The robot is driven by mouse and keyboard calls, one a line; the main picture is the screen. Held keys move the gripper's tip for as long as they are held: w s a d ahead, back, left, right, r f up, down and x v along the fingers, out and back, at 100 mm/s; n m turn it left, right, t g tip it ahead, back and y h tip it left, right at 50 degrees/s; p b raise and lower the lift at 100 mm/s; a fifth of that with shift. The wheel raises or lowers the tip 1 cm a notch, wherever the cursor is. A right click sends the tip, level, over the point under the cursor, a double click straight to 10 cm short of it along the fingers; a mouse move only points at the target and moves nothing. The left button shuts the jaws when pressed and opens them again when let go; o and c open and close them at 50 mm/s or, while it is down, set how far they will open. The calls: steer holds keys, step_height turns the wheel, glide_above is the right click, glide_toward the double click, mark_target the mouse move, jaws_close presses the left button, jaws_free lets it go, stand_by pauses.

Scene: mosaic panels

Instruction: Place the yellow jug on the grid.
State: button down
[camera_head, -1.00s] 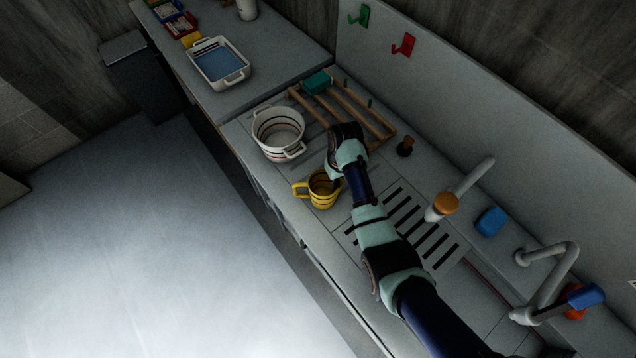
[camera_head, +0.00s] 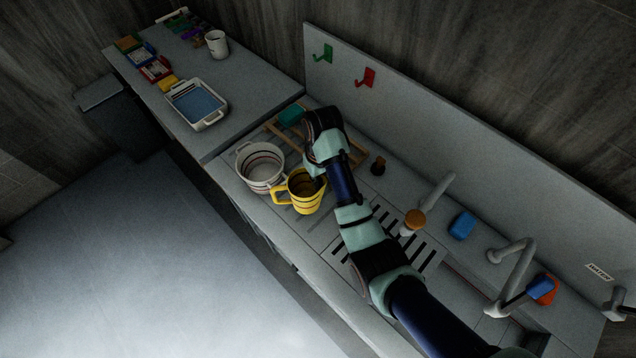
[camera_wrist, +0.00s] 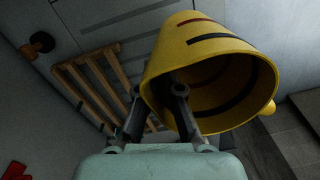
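The yellow jug (camera_head: 307,197) with dark bands is beside the white pot, its handle pointing left. It appears raised above the counter. My gripper (camera_wrist: 158,92) is shut on the jug's rim wall, with one finger inside the mouth and one outside. In the wrist view the jug (camera_wrist: 205,50) is tilted, its open mouth facing the camera. A slotted grid (camera_head: 428,262) with dark bars lies in the counter to the right of the jug, partly covered by my arm.
A white banded pot (camera_head: 262,166) stands left of the jug. A wooden rack (camera_wrist: 98,88) with a green block (camera_head: 291,115) lies behind.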

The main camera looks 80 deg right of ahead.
step_height(320, 180, up, 2)
steer(key=shift+r+p, duration=0.15)
steer(key=shift+p, duration=0.4)
steer(key=w+a+r+n+p, duration=0.1)
steer(key=w+a+r+n, duration=0.2)
steer(key=w+a, duration=0.95)
steer(key=w+a+r+n+p, duration=0.2)
steer(key=w+a+r+n, duration=0.1)
steer(key=w+a, duration=0.95)
steer(key=w+a+r+n, duration=0.1)
steer(key=w+a+n, duration=0.1)
steer(key=a, duration=1.4)
steer(key=shift+a+r+n, duration=0.25)
steer(key=shift+a+n, duration=0.1)
steer(key=shift+n, duration=0.15)
steer(key=shift+w+d, duration=0.1)
steer(key=shift+d, duration=0.05)
